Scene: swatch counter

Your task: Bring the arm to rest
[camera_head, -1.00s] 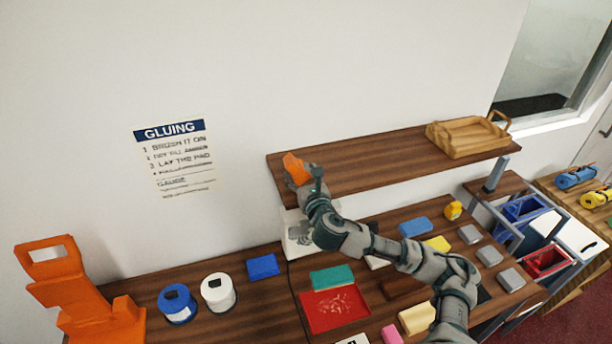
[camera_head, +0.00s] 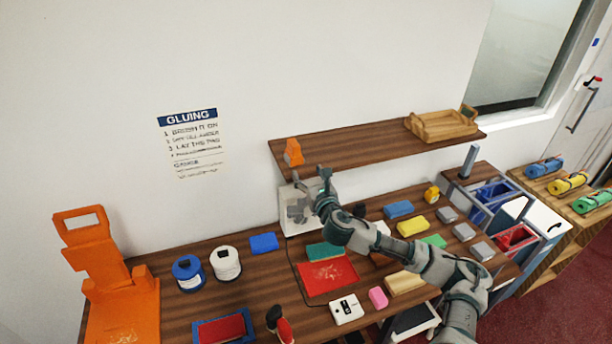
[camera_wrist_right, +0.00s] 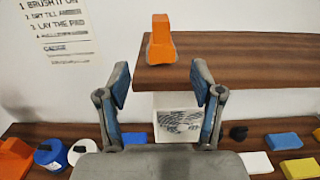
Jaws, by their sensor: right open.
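My right gripper (camera_head: 312,183) is open and empty in the head view, just below and in front of the left end of the wooden shelf (camera_head: 350,150). In the right wrist view its two blue-padded fingers (camera_wrist_right: 162,100) stand wide apart with nothing between them. An orange object (camera_head: 293,152) stands on the shelf's left end. It also shows in the right wrist view (camera_wrist_right: 161,42), beyond and above the fingertips, apart from them. My left gripper is in neither view.
A white box (camera_head: 296,212) stands under the shelf behind the gripper. Colored blocks, a red tray (camera_head: 327,278), blue and white tubs (camera_head: 188,272) and an orange stand (camera_head: 98,258) crowd the counter. A wooden tray (camera_head: 441,126) sits at the shelf's right end.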

